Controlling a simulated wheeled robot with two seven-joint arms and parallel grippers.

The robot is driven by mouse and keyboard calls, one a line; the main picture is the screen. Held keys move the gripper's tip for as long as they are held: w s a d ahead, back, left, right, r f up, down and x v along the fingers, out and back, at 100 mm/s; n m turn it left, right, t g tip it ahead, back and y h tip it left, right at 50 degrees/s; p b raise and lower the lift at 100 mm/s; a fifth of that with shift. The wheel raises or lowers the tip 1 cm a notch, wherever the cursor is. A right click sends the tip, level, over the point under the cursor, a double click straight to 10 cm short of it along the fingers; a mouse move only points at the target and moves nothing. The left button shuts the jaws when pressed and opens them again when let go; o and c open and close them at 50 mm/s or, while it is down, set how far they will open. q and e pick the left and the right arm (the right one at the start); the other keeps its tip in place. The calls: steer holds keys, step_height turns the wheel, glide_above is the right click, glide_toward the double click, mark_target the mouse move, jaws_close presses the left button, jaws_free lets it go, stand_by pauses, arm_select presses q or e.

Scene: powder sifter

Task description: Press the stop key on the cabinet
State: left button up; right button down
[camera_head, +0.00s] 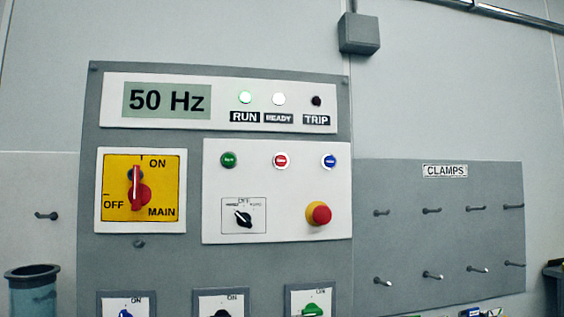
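The grey cabinet (220,270) fills the left and middle of the head view. On its white key panel (260,185) sit a green key (229,160), a red key (281,161) and a blue key (330,161) in a row. The key legends are too small to read; the red one looks like the stop key. Above, the display (167,100) reads 50 Hz. Neither of my grippers is in view.
A red mushroom button (319,214) and a black selector (243,218) sit below the keys. A red main switch (139,190) is at left, pointing up. More rotary switches (312,309) line the bottom. A CLAMPS pegboard (440,230) with pegs is at right.

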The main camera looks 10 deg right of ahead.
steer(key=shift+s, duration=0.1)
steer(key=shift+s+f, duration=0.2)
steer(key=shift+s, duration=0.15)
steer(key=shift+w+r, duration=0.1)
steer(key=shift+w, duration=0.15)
